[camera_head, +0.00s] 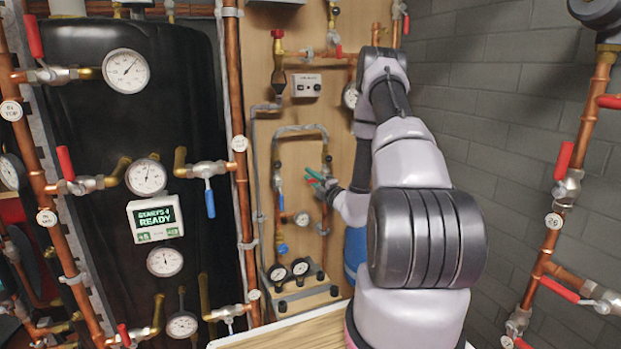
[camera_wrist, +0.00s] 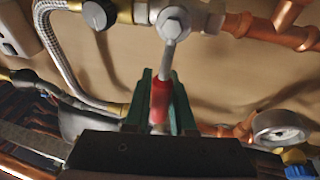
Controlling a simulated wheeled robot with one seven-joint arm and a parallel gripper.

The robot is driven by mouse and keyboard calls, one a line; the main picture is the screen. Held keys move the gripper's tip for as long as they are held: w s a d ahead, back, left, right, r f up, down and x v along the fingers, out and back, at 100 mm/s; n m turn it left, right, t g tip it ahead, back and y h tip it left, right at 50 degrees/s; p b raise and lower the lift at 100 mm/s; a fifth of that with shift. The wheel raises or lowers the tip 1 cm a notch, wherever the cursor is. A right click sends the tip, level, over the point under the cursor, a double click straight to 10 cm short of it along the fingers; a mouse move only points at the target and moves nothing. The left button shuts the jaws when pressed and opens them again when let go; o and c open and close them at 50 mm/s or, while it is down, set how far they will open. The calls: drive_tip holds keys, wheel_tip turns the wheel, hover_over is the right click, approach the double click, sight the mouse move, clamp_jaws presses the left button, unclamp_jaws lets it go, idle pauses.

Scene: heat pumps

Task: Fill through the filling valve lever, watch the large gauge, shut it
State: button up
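My gripper (camera_head: 318,180) is at the pipework on the wooden board, with its green fingers near the right leg of a looped hose. In the wrist view the gripper (camera_wrist: 161,95) has one finger on each side of a red-sleeved valve lever (camera_wrist: 160,100). The lever hangs from a bolted valve body (camera_wrist: 174,22). I cannot tell whether the fingers press on it. The head view does not show this lever clearly. A large round gauge (camera_head: 125,71) is on the black tank, and a smaller gauge (camera_head: 302,219) is on the board. Which one the task means is unclear.
A braided hose (camera_wrist: 75,65) runs left of the lever. A gauge (camera_wrist: 280,129) and a blue knob (camera_wrist: 300,172) sit to its right. Copper pipes (camera_head: 567,205) with red levers line the right wall.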

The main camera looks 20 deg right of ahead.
drive_tip(key=o, duration=0.3)
drive_tip(key=shift+s, duration=0.15)
drive_tip(key=v, duration=1)
drive_tip(key=shift+s, duration=0.3)
drive_tip(key=shift+d, duration=0.2)
